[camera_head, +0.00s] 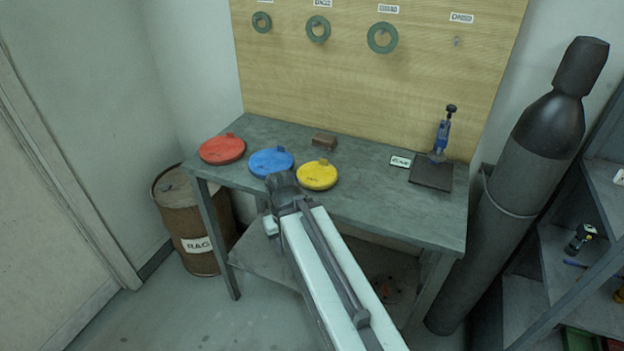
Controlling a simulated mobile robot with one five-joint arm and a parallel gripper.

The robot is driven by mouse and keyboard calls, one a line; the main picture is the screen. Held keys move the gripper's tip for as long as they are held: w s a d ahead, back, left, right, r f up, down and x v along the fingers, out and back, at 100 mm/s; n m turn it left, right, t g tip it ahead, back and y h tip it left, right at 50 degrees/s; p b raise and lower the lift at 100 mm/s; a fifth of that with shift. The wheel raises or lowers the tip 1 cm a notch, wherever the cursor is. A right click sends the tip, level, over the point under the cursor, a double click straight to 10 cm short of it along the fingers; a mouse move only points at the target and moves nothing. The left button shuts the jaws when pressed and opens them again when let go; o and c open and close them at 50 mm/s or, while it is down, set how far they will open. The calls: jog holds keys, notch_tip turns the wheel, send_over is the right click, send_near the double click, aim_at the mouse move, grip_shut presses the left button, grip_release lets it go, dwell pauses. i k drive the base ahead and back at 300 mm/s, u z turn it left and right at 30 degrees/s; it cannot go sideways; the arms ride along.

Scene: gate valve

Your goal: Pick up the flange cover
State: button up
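Three round flange covers with small tabs lie on the grey table: a red cover (222,149) at the left, a blue cover (271,160) beside it, and a yellow cover (317,174) to the right and nearer. My gripper (279,180) is at the table's front edge, in front of the blue cover and just left of the yellow one. It overlaps the lower edge of the blue cover in the picture; I cannot tell whether it touches. Its fingers are dark and seen from behind, so their opening is hidden.
A brown block (324,141) lies behind the yellow cover. A small label (400,161) and a blue tool on a dark plate (431,174) are at the right. A drum (190,215) stands left, a gas cylinder (530,150) right. Green rings (383,38) hang on the board.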

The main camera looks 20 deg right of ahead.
aim_at(263, 162)
jog(key=u, duration=0.5)
jog(key=i, duration=0.5)
jog(key=u, duration=1)
